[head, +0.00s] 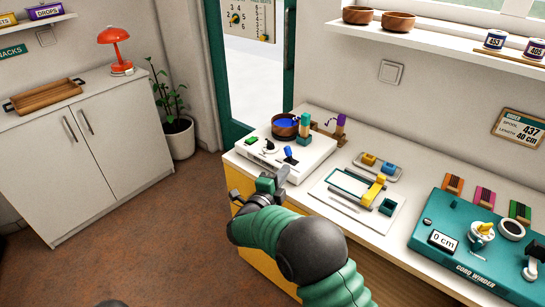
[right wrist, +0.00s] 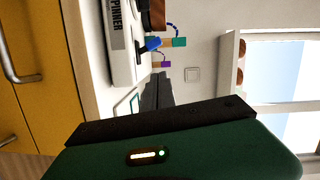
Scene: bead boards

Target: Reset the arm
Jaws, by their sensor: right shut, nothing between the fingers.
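My right arm comes in from the bottom of the head view, with green sleeves and a dark joint. Its right gripper (head: 282,173) is at the front edge of the counter (head: 330,225), just in front of the white spinner box (head: 297,165). The gripper is shut and empty. In the right wrist view the dark fingers (right wrist: 157,90) lie together and point toward the spinner box (right wrist: 122,50), with its blue lever (right wrist: 152,43) near their tips. I cannot tell whether the fingers touch anything. My left gripper is not in view.
A brown bowl of blue beads (head: 285,122) sits on the spinner box. A white board with a yellow and teal fixture (head: 368,192) is to the right, then the teal cord winder (head: 465,262). A white cabinet (head: 95,165) stands left; floor (head: 150,240) between is clear.

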